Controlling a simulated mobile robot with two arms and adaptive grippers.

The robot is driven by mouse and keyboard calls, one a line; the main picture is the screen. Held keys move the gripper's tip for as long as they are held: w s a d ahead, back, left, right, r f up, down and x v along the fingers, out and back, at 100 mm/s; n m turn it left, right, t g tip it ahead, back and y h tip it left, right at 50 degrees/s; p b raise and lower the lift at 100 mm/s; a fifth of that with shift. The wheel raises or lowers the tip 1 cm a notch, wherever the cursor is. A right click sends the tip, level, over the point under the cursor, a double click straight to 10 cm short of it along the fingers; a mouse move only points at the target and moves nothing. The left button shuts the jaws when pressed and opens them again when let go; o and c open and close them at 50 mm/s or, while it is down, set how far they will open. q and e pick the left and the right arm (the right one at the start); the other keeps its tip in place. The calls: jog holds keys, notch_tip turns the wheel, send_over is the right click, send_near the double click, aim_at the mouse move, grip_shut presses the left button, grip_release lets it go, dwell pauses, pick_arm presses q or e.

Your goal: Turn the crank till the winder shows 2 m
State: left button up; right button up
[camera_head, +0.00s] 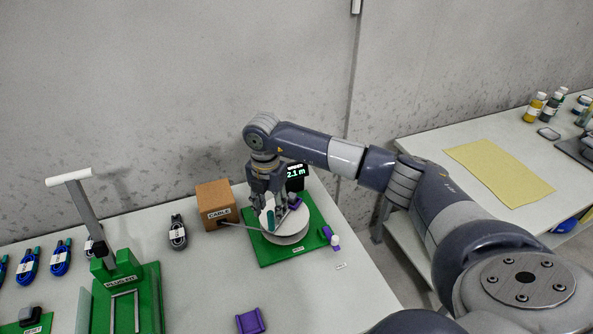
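The winder is a white round drum (289,238) on a green base plate (268,254). Its small black display (296,174) seems to read 2.1 m. A grey cable runs to the drum from a brown box (214,197) labelled CABLE. My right gripper (273,212) points down over the drum from above, with its fingers at the drum's top. My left gripper is not in view.
A purple piece with a white knob (336,240) sits at the plate's right corner. A green press (126,290) with a white-handled lever stands at left, near coiled blue cables (60,258). A purple cradle (250,321) lies in front. Another table with a yellow mat (498,171) is at right.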

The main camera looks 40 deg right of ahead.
jog(key=shift+r+p, duration=1.7)
jog(key=shift+r, duration=1.15)
jog(key=shift+s+f, duration=0.1)
jog(key=shift+f, duration=0.05)
